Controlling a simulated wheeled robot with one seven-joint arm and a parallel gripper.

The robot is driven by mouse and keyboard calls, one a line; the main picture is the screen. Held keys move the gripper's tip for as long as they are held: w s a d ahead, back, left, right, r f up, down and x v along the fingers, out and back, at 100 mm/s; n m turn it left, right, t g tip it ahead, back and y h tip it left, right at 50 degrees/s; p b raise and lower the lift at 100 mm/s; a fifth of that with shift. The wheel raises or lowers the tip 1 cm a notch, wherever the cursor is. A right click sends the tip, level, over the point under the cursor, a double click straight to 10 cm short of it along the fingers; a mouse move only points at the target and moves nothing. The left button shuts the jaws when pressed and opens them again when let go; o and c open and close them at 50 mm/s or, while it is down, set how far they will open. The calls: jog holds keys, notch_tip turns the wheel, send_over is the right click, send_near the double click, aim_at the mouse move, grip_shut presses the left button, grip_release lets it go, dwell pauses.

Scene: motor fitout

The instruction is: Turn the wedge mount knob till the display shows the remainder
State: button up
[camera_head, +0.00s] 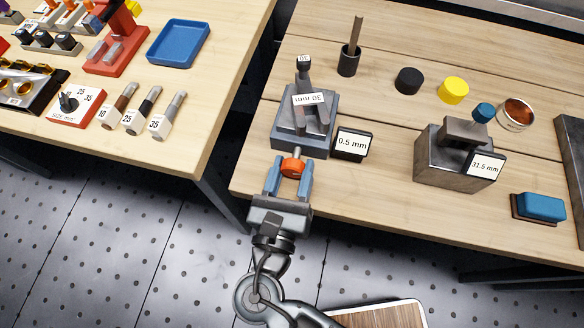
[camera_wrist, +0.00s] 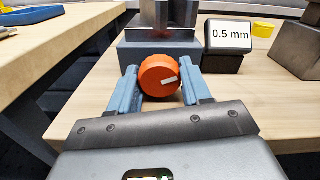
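A metal block (camera_head: 453,165) with a 31.5 mm display (camera_head: 486,166) stands to the right. Behind are a rod in a holder (camera_head: 348,62), a black disc (camera_head: 408,81) and a yellow disc (camera_head: 453,90). A blue block (camera_head: 540,207) lies at front right. Another table (camera_head: 205,120) stands left across a gap.

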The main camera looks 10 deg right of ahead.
jog(key=c, duration=0.6)
jog(key=shift+o, duration=0.2)
jog(key=shift+m, duration=2.2)
jog(key=o, duration=1)
jog(key=shift+o, duration=0.2)
jog(key=v, duration=0.7)
jog(key=shift+s+a+b, duration=0.15)
jog(key=shift+s+b, duration=0.2)
jog(key=shift+b, duration=0.1)
